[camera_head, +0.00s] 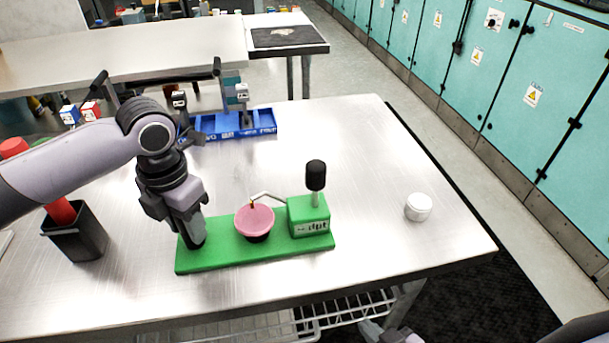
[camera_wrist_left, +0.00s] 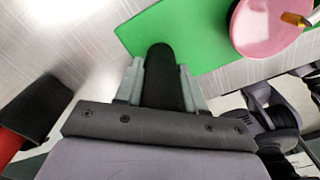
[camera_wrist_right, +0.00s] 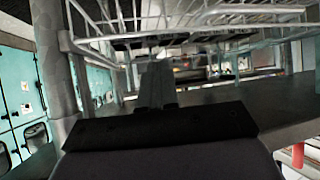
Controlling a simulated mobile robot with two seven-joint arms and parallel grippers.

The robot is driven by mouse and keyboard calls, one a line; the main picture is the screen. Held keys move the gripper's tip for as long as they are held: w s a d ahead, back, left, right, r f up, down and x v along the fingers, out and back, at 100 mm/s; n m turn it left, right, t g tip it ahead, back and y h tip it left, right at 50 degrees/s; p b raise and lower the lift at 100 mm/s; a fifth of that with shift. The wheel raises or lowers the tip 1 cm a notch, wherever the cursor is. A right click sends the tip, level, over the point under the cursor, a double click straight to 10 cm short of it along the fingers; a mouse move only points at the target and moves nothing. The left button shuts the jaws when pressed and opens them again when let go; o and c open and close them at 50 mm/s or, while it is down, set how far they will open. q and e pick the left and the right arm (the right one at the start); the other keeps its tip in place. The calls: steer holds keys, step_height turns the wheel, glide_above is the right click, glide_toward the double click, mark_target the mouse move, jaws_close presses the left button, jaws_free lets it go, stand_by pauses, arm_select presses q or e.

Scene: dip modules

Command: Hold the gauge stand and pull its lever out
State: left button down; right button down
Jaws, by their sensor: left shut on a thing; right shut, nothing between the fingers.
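The gauge stand has a green base plate (camera_head: 220,257) on the table. A pink disc (camera_head: 254,221) on a dark foot stands mid-plate, with a thin bent rod tip over it. At its right end is a green block (camera_head: 308,217) with an upright lever, a black knob (camera_head: 316,175) on a metal stem. My left gripper (camera_head: 190,232) is shut on the black post at the plate's left end; the post (camera_wrist_left: 161,75) shows between its fingers in the left wrist view. My right gripper (camera_wrist_right: 155,85) is shut and empty, low beyond the table's front edge.
A white round jar (camera_head: 418,207) stands right of the stand. A black bin (camera_head: 78,240) with a red-handled thing is at left. A blue tray (camera_head: 230,126) lies behind. A wire shelf (camera_head: 340,312) hangs below the table's front edge. The table between stand and jar is clear.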

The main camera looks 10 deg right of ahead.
steer(key=w+a+r+n+y, duration=0.1)
steer(key=w+a+n+y, duration=0.25)
steer(key=a, duration=0.25)
steer(key=w+a+r+n+y, duration=0.2)
steer(key=a+n+y, duration=0.1)
steer(key=a+n, duration=0.15)
steer(key=s+a+r+n+g+y, duration=0.6)
steer(key=s+a+n+g+y, duration=0.25)
steer(key=s+a+n, duration=0.6)
steer(key=w+a+r+n+g, duration=0.2)
steer(key=a+r+n+g, duration=0.35)
steer(key=r+n, duration=0.65)
steer(key=w+a+r+n+g, duration=0.2)
steer(key=a+r+n+g, duration=0.55)
steer(key=n, duration=0.75)
steer(key=w+d+r+h, duration=0.2)
steer(key=d+r+h, duration=0.1)
steer(key=r+h, duration=0.3)
steer(key=w+d+r+h, duration=0.2)
steer(key=r+h, duration=0.2)
steer(key=r, duration=0.4)
steer(key=w+d+f+m+t+h, duration=0.2)
steer(key=w+d+m+t+h, duration=0.9)
steer(key=w+d+m+h, duration=0.1)
steer(key=shift+w+d+f+m+t, duration=0.35)
steer(key=shift+w+d+m, duration=0.4)
steer(key=shift+w+d, duration=0.3)
